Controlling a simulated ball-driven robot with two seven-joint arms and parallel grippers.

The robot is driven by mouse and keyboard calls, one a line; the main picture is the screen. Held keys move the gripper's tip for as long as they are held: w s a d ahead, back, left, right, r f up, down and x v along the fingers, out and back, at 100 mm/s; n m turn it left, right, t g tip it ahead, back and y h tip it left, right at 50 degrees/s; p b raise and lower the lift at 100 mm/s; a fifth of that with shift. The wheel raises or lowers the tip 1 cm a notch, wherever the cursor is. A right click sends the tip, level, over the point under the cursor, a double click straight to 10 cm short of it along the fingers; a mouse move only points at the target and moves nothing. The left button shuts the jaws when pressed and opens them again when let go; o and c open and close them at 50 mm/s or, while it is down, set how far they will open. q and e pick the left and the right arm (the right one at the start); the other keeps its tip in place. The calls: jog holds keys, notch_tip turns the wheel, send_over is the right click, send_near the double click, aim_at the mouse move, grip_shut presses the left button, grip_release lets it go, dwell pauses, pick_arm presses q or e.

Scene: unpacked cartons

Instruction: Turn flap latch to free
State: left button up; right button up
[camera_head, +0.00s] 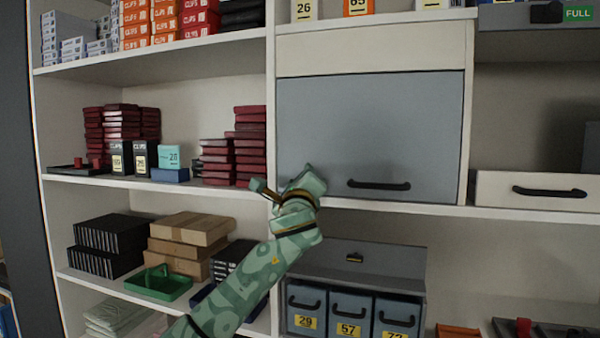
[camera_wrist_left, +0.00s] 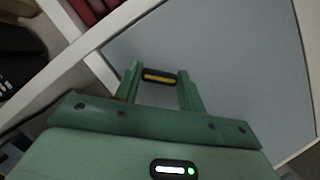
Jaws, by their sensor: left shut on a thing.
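The grey flap (camera_head: 372,125) closes a cabinet compartment and has a black bar handle (camera_head: 378,185) near its lower edge. My left gripper (camera_head: 306,180) is at the flap's lower left corner, left of the handle. In the left wrist view, the flap latch (camera_wrist_left: 158,77), a small dark oblong with a yellow face, lies between the two green fingertips (camera_wrist_left: 158,85). The gripper is shut on it. In the head view the latch is hidden behind my gripper. My right gripper is in neither view.
Dark red boxes (camera_head: 249,145) stand on the shelf left of the flap. Below is a grey unit with its own small latch (camera_head: 354,258) and numbered drawers (camera_head: 350,311). A white drawer (camera_head: 535,190) is at the right. A green tray (camera_head: 158,284) lies lower left.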

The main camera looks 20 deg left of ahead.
pick_arm(q)
jog(key=shift+r+n+g+y+p, duration=0.15)
jog(key=shift+n+g+p, duration=0.5)
jog(key=shift+n+p, duration=0.85)
jog(key=shift+f+n+g+y+p, duration=0.1)
jog(key=shift+n+g+y+p, duration=0.15)
jog(key=shift+n+g+p, duration=1.15)
jog(key=shift+r+n+t+y+p, duration=0.15)
jog(key=shift+n+p, duration=0.8)
jog(key=shift+n, duration=1.25)
jog(key=shift+f, duration=0.15)
jog(key=o, duration=1)
jog(key=shift+b+v, duration=1.95)
jog(key=shift+v, duration=6.25)
jog(key=shift+w, duration=0.1)
